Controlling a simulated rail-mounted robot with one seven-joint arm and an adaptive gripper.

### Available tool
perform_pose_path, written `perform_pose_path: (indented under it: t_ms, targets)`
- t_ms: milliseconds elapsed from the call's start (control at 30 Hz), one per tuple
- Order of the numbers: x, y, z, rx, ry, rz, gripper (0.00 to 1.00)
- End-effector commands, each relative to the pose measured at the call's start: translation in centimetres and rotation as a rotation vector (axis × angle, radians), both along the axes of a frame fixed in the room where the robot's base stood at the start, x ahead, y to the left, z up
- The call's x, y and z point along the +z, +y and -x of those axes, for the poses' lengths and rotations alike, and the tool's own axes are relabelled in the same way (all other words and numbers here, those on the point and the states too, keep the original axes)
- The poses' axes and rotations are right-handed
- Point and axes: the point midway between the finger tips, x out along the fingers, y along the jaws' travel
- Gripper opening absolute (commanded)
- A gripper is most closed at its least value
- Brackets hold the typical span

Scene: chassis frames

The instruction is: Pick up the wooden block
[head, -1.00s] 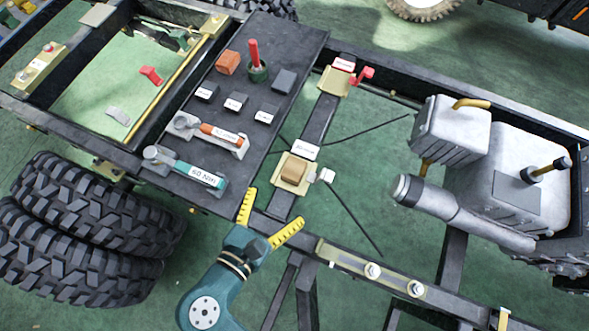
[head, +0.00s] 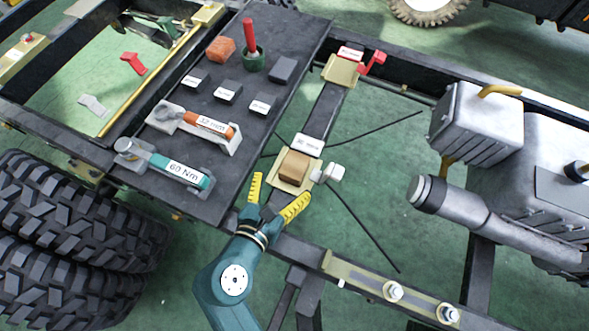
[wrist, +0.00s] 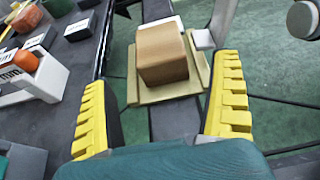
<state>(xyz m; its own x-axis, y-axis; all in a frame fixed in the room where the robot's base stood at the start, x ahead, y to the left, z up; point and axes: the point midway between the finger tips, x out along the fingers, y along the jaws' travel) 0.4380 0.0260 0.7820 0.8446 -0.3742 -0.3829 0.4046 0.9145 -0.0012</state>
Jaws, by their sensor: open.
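The wooden block (head: 294,167) is a tan-brown box on a pale yellow plate (head: 283,187) fixed on a dark chassis crossbar. In the wrist view the block (wrist: 161,58) sits ahead of the fingers, a little above the middle, with its top and near face in sight. My gripper (head: 277,192) is open, with two yellow ridged fingers spread apart. In the head view its fingertips are just short of the block, on the near side. In the wrist view the fingers (wrist: 160,95) frame the plate to left and right, with nothing between them but the bar and plate edge.
A white label block (head: 308,145) stands just behind the wooden block, and a small white clamp piece (head: 329,173) is at its right. A dark tool board (head: 195,143) with torque wrenches lies to the left. A grey engine unit (head: 477,125) is at the right.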

Motion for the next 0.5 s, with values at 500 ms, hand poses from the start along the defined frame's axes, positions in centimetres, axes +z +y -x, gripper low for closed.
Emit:
perform_pose_path:
  t_ms: [500]
  targets:
    - [-1.6, -1.7, -3.4, 0.001, -0.001, -0.001, 0.88]
